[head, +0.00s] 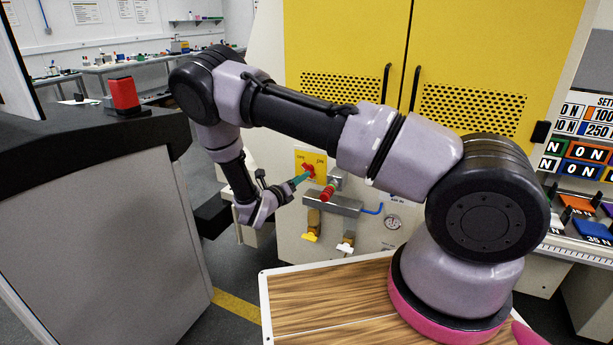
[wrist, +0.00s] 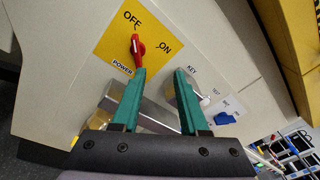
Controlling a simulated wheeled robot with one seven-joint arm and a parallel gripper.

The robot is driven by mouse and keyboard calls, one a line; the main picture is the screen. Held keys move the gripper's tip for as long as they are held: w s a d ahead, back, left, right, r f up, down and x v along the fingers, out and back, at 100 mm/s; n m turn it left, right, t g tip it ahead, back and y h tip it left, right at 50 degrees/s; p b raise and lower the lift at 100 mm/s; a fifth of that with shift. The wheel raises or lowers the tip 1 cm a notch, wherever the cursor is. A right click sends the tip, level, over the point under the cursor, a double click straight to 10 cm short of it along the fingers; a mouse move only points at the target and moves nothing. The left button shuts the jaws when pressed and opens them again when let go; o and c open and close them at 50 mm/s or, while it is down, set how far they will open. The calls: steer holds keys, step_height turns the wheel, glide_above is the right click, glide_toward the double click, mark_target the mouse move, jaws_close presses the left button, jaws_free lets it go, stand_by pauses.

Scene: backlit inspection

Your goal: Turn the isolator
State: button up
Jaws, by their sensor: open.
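The isolator is a red rotary handle (wrist: 137,48) on a yellow plate (wrist: 112,48) marked OFF, ON and POWER. Its white mark points roughly toward OFF. In the head view the plate (head: 300,157) and the red handle (head: 309,170) show on the cabinet front. My gripper (wrist: 160,72) has two teal fingers, spread apart with nothing between them. The left fingertip appears just below the handle in the wrist view; touching or apart I cannot tell. The right fingertip is over the key switch area. In the head view my gripper (head: 301,179) is close in front of the plate.
A key switch (wrist: 205,99) and a blue knob (wrist: 224,118) sit right of the plate. A red-gripped lever (head: 328,191), a metal manifold (head: 333,206) and yellow-handled valves (head: 310,237) are just below. A grey console (head: 90,220) stands left.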

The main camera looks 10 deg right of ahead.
steer(key=w+d+f+n, duration=0.1)
steer(key=w, duration=0.2)
steer(key=w+d+f+n+t+y, duration=0.1)
steer(key=w, duration=0.1)
steer(key=w+d+f+n, duration=0.1)
steer(key=w+d, duration=0.1)
steer(key=w, duration=0.1)
steer(key=shift+w+d+f+t, duration=0.1)
steer(key=shift+w+f+t, duration=0.05)
steer(key=shift+w+t, duration=0.2)
jaws_close()
